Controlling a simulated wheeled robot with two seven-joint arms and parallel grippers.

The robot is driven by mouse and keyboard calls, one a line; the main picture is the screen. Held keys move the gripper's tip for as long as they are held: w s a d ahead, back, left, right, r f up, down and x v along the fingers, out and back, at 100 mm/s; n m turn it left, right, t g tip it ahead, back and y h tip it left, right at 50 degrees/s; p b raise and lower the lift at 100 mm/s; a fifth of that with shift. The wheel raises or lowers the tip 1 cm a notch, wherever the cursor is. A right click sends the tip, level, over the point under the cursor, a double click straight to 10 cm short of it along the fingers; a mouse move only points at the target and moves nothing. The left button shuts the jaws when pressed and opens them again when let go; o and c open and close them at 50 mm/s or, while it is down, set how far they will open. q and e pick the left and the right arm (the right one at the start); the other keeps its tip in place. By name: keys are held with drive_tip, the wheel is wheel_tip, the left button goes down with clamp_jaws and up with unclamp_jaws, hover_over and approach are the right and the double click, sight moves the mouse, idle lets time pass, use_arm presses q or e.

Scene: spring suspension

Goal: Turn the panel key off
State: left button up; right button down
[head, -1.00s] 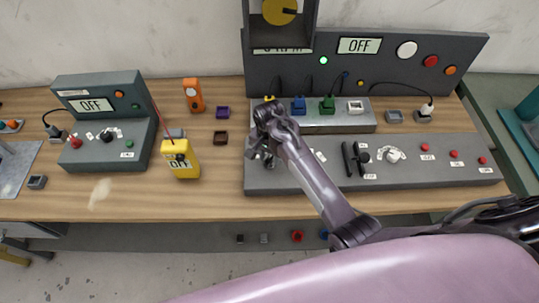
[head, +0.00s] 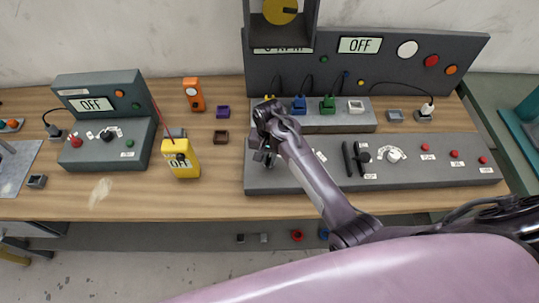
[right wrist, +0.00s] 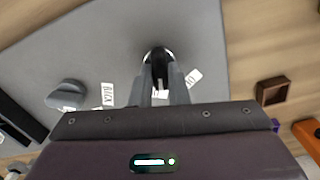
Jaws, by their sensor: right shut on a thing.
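My right gripper (head: 265,158) is over the left end of the sloped grey control panel (head: 300,183). In the right wrist view the right gripper (right wrist: 160,84) is shut on the dark panel key (right wrist: 158,58), which sits in a round silver-rimmed lock on the panel. White labels lie close around the key, partly covered by the fingers. In the head view the key is hidden by the gripper. The display on the upright back panel (head: 400,75) reads OFF, and its small green lamp (head: 323,59) is dark. My left gripper is not in view.
A raised grey block with coloured plugs (head: 328,106) stands behind the gripper. A black lever (head: 348,158), a white dial (head: 393,155) and red buttons (head: 454,154) are to the right. A yellow meter (head: 181,160) and a smaller control box (head: 105,125) stand to the left.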

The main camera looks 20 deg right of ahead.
drive_tip(key=n, duration=0.4)
drive_tip(key=shift+n, duration=0.3)
drive_tip(key=n, duration=0.4)
drive_tip(key=shift+a, duration=0.1)
drive_tip(key=shift+n, duration=0.3)
drive_tip(key=c, duration=1.4)
unclamp_jaws()
